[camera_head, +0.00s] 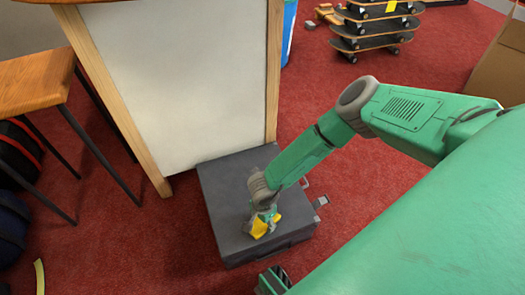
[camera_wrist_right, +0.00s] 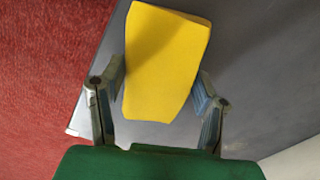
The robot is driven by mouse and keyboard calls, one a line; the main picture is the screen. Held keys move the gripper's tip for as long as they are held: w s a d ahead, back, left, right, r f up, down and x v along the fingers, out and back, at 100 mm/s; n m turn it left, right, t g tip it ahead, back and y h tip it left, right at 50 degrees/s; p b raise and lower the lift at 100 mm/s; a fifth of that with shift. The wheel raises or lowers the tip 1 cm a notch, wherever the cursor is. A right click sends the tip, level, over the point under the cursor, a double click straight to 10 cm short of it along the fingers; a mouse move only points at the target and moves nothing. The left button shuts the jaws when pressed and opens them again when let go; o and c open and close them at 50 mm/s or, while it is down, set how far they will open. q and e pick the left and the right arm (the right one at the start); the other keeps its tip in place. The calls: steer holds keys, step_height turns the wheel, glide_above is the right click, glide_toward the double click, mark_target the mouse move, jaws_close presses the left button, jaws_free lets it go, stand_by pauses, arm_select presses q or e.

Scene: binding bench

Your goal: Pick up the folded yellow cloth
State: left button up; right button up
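The folded yellow cloth (camera_head: 259,228) is at the top of a dark grey case on the floor, partly hidden by my right gripper (camera_head: 265,213) in the head view. My right gripper points down at it. In the right wrist view the cloth (camera_wrist_right: 165,62) is a thick yellow block, tilted slightly, between the two fingers of my right gripper (camera_wrist_right: 160,78). The fingers stand apart, one on each side, close to the cloth's edges. Whether they touch it is unclear.
The dark grey case (camera_head: 225,205) with metal latches stands on red carpet (camera_head: 150,245) against a white wood-framed panel (camera_head: 180,80). A wooden stool (camera_head: 35,82) is at left. Stacked skateboards (camera_head: 370,30) and a cardboard box (camera_head: 495,70) are farther back.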

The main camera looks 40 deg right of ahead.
steer(key=shift+d+f, duration=0.1)
steer(key=shift+d, duration=0.2)
step_height(320, 180, up, 10)
steer(key=p, duration=0.5)
steer(key=shift+a, duration=0.15)
steer(key=shift+o, duration=0.2)
